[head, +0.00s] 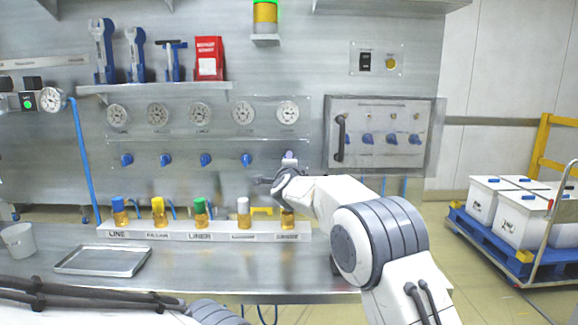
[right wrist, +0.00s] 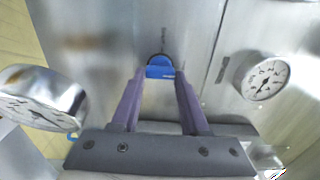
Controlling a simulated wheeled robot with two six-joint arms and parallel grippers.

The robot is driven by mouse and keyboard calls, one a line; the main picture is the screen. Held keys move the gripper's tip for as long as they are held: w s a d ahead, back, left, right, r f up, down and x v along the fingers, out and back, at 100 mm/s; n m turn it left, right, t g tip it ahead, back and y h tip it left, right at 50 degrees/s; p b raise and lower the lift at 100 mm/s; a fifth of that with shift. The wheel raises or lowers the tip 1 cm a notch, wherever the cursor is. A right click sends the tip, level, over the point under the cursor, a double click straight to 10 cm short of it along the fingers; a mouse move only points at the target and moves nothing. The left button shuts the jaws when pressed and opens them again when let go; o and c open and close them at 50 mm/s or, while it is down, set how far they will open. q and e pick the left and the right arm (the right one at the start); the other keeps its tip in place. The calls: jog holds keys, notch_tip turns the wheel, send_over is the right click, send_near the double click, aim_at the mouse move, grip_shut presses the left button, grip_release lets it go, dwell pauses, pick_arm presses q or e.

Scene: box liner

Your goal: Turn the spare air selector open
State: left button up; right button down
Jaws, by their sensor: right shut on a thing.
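The fifth blue selector knob (right wrist: 160,71) sits on the steel panel at the right end of the selector row. In the right wrist view it lies between the tips of two purple fingers. My right gripper (head: 289,160) covers that knob in the head view and is shut on it. The knob's flat front shows across the gap between the fingers. I cannot read its label or tell its exact turn angle. The other blue selectors, such as the one beside it (head: 246,160), stand in a row to the left. My left gripper is not in view.
A gauge (head: 288,112) sits just above the held knob. A metal tray (head: 102,261) and a cup (head: 18,240) stand at the left. A closed panel box (head: 385,170) is on the right.

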jog(key=shift+c, duration=2)
grip_release()
jog(key=s+b, duration=0.3)
jog(key=s, duration=0.7)
jog(key=shift+s, duration=0.25)
jog(key=shift+f, duration=0.1)
